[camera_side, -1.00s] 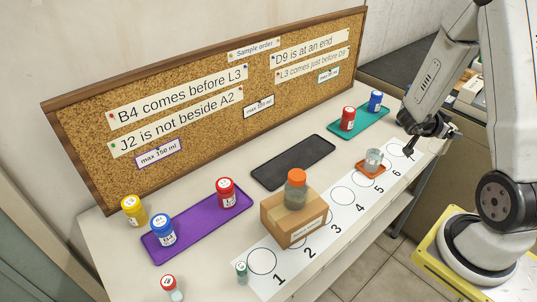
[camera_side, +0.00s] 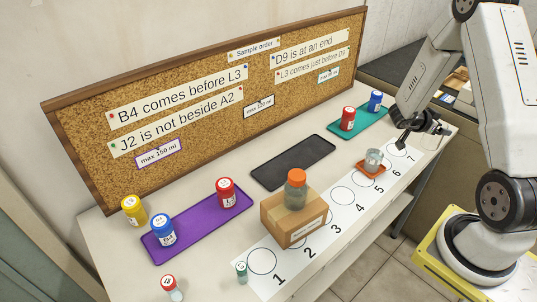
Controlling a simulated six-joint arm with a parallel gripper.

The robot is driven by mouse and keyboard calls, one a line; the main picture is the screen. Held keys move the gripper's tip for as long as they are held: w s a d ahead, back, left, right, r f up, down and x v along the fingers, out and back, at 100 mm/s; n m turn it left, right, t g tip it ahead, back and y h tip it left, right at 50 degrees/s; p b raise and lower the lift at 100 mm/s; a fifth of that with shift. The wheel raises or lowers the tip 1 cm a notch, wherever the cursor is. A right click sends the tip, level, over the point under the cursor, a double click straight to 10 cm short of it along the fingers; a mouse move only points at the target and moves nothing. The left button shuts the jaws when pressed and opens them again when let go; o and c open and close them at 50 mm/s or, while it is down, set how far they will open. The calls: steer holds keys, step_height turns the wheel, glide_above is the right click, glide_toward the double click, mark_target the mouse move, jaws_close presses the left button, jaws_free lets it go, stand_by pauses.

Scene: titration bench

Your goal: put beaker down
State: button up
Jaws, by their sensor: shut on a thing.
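A clear glass beaker (camera_side: 432,138) is at the right end of the bench, close to the far end of the numbered strip. My gripper (camera_side: 420,128) is shut on it, partly hidden by my own arm. I cannot tell whether the beaker's base touches the bench. A second small glass vessel (camera_side: 373,158) stands upright on an orange coaster (camera_side: 361,171) near circles 5 and 6, apart from my gripper.
The numbered strip (camera_side: 325,256) runs along the front edge. A cardboard box (camera_side: 286,222) carries an orange-capped jar (camera_side: 296,188). The black tray (camera_side: 292,163) is empty. Purple (camera_side: 197,227) and teal (camera_side: 355,125) trays hold capped jars. A corkboard (camera_side: 210,105) stands behind.

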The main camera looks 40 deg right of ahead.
steer(key=w+d+f, duration=0.4)
steer(key=d+f, duration=0.1)
steer(key=f, duration=0.1)
steer(key=shift+w+d+f, duration=0.2)
steer(key=shift+w+f, duration=0.05)
steer(key=shift+w, duration=0.15)
steer(key=shift+f, duration=0.1)
steer(key=shift+w+d+f, duration=0.1)
steer(key=shift+f, duration=0.8)
steer(key=shift+w+d+f, duration=0.1)
steer(key=shift+f, duration=0.75)
steer(key=shift+f, duration=0.15)
steer(key=o, duration=1.1)
steer(key=shift+c, duration=0.2)
